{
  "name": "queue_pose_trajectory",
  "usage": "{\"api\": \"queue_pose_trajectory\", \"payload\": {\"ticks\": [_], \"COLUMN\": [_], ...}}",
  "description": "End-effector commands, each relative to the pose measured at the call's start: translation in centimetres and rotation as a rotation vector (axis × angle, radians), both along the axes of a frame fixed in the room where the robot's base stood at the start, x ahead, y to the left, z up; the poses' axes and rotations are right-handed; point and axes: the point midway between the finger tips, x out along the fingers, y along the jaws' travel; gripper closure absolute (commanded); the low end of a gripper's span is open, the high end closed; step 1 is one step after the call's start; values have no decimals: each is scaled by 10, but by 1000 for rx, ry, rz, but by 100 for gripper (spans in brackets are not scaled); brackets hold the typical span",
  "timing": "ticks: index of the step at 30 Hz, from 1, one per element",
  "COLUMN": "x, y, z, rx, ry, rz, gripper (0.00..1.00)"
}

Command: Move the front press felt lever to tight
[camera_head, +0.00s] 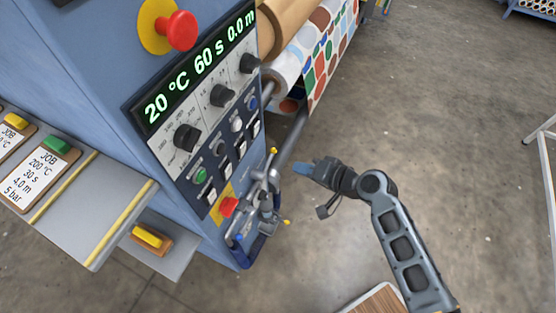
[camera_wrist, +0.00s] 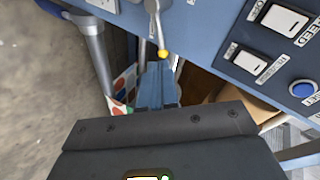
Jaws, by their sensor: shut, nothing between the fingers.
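Several silver levers (camera_head: 268,180) with small yellow tips stick out from the lower right edge of the blue press panel in the head view. The labels by them are too small to read, so I cannot tell which is the front press felt lever or its setting. In the wrist view one silver lever (camera_wrist: 155,25) ends in a yellow ball just above my fingertips in the picture. My gripper (camera_head: 302,168) has blue fingers, shut and empty, pointing at the panel from the right of the levers. In the wrist view my gripper (camera_wrist: 158,85) seems close to the yellow ball; contact is unclear.
The panel carries a display (camera_head: 195,68), knobs, switches and a red emergency button (camera_head: 182,30). A smaller red knob (camera_head: 229,206) sits left of the levers. A patterned fabric roll (camera_head: 325,45) is behind. Open floor (camera_head: 450,110) lies to the right.

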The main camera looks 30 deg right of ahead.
Motion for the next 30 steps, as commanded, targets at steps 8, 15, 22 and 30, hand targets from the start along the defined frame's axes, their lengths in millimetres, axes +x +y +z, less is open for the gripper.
{"api": "queue_pose_trajectory", "payload": {"ticks": [8,15,22,30], "x": [44,70,78,78], "y": [18,28,32,32], "z": [-29,-46,-51,-51], "rx": [-1,-1,-2,-2], "ry": [0,0,0,0], "rz": [1,0,0,0], "gripper": [100,100,100,100]}}
